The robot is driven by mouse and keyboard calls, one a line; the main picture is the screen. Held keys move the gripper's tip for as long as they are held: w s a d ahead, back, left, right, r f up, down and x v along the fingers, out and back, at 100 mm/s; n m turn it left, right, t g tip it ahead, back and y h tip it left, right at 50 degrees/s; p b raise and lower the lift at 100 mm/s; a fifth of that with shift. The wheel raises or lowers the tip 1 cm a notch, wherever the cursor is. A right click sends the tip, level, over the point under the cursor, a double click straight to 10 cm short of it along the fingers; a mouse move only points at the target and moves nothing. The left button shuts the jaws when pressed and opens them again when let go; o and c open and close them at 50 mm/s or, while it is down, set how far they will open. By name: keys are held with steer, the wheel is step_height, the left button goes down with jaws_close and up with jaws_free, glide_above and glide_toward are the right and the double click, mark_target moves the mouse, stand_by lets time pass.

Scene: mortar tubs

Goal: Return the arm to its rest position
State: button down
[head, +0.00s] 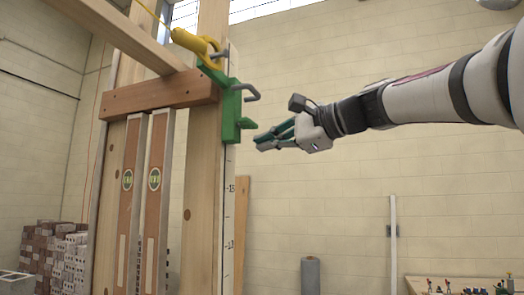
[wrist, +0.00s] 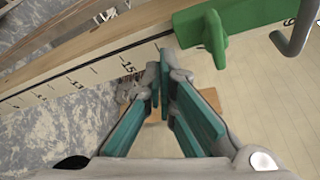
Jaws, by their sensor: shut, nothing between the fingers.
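My gripper (head: 262,141) is at the end of my arm, which reaches in from the right in the head view. Its teal-padded fingers are shut and empty; the closed fingertips also show in the wrist view (wrist: 164,75). They point left, close to the right side of a green bracket (head: 232,112) on a wooden post. The bracket also shows at the top of the wrist view (wrist: 220,32), just beyond the fingertips. I cannot tell for sure whether the fingers touch it, but a gap seems to show in the head view.
The upright wooden post (head: 205,150) carries a marked scale and a cross board (head: 160,95). Two spirit levels (head: 155,180) hang there. A yellow item (head: 197,44) sits above the bracket. Bricks (head: 55,255) are stacked lower left. A grey roll (head: 310,275) stands below my arm. Open space surrounds my forearm.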

steer(key=s+d+r+b, duration=0.1)
steer(key=s+d+r, duration=0.2)
steer(key=d, duration=0.4)
steer(key=s+d+f+n+g+h, duration=0.1)
steer(key=s+d+f+n+h, duration=0.2)
steer(key=s+f, duration=0.5)
steer(key=s+d+f+n+g+h, duration=0.2)
steer(key=s+f, duration=0.6)
steer(key=f, duration=1.5)
steer(key=s+d+f+n+g+h, duration=0.1)
steer(key=s+d+f+n+h, duration=0.5)
steer(key=f, duration=0.9)
steer(key=shift+s+d+f+n+g+h+b, duration=0.15)
steer(key=shift+s+f+n+g+h+b, duration=0.25)
steer(key=shift+s+h, duration=0.6)
